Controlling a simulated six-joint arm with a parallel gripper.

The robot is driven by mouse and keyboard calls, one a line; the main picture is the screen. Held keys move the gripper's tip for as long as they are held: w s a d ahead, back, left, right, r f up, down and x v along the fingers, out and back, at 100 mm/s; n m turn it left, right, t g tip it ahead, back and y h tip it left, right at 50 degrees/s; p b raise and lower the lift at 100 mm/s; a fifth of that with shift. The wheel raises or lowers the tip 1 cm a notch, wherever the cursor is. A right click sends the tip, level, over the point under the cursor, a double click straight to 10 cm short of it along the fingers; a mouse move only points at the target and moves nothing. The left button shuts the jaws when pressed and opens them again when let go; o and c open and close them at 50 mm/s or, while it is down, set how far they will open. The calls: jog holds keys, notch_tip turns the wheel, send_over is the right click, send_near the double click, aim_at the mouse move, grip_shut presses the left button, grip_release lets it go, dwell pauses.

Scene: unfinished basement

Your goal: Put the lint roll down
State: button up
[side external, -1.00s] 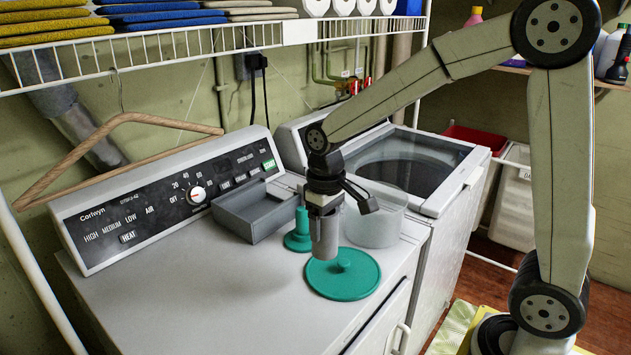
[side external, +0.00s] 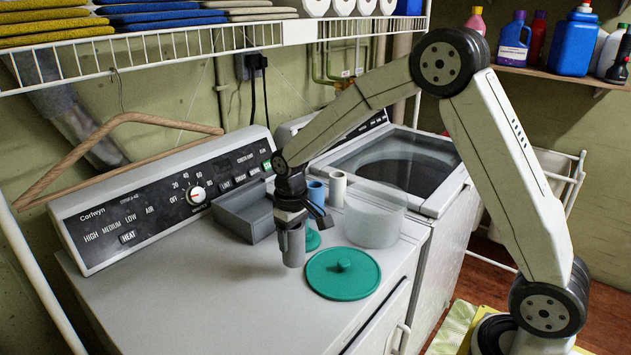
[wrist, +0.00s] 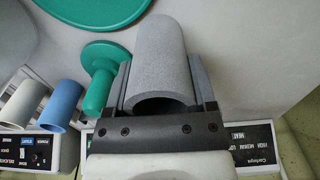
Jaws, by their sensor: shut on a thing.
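My gripper (side external: 291,222) points down over the dryer top and is shut on the lint roll (side external: 294,249), a grey upright tube. The wrist view also shows the grey lint roll (wrist: 160,55) between the two fingers of my gripper (wrist: 158,85), with its hollow end toward the camera. In the side view the roll's lower end is close to the white dryer top (side external: 220,300); I cannot tell whether it touches.
A green round lid (side external: 343,275) lies right of the roll; a green knobbed piece (wrist: 100,78) stands beside it, partly hidden. A clear tub (side external: 375,218), blue tube (side external: 317,193), white tube (side external: 338,189) and grey tray (side external: 232,212) stand behind. The dryer's front left is clear.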

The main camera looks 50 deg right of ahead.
jog(key=shift+w+f, duration=0.1)
jog(key=shift+w+f, duration=0.2)
jog(key=shift+f, duration=1.55)
jog(key=shift+f, duration=0.15)
jog(key=o, duration=1.2)
jog(key=shift+c, duration=0.2)
notch_tip(320, 180, up, 12)
jog(key=shift+r, duration=0.2)
jog(key=shift+s+f, duration=0.1)
jog(key=shift+s, duration=0.05)
